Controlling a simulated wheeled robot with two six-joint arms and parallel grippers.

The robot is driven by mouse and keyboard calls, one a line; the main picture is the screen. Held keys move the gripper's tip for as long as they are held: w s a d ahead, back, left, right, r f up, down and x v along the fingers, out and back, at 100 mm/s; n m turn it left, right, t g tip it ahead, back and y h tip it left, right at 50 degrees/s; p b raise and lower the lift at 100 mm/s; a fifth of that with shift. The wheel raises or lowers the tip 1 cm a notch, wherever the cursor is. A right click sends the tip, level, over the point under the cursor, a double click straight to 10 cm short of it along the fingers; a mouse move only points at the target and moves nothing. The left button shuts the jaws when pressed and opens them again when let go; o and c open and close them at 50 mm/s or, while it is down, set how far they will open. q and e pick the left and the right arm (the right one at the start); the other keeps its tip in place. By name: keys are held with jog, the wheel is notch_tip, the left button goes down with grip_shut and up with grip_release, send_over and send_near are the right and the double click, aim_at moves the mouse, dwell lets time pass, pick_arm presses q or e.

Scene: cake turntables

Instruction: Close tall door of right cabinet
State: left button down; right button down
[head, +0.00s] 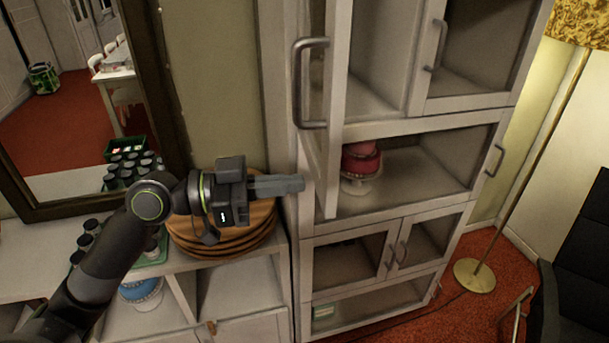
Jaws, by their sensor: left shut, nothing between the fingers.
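The right cabinet (310,255) is a tall white unit in the middle of the head view. Its tall door (335,85) stands open, swung out toward me and seen nearly edge-on, with a grey bar handle (299,85) on it. The top of the door is out of frame. My left gripper (290,185) is shut and empty, pointing right. Its tips are just left of the lower part of the door, below the handle. I cannot tell whether they touch it. My right gripper is not in view.
A red cake (361,162) on a white stand sits inside the cabinet. Stacked wooden boards (225,240) lie on the low counter under my left gripper. Dark-capped jars (130,160) stand left. A floor lamp base (475,276) and a black chair (575,270) are at right.

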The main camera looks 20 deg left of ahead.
aim_at(325, 180)
pick_arm(q)
jog(key=shift+p+x, duration=0.4)
jog(key=shift+x, duration=1.1)
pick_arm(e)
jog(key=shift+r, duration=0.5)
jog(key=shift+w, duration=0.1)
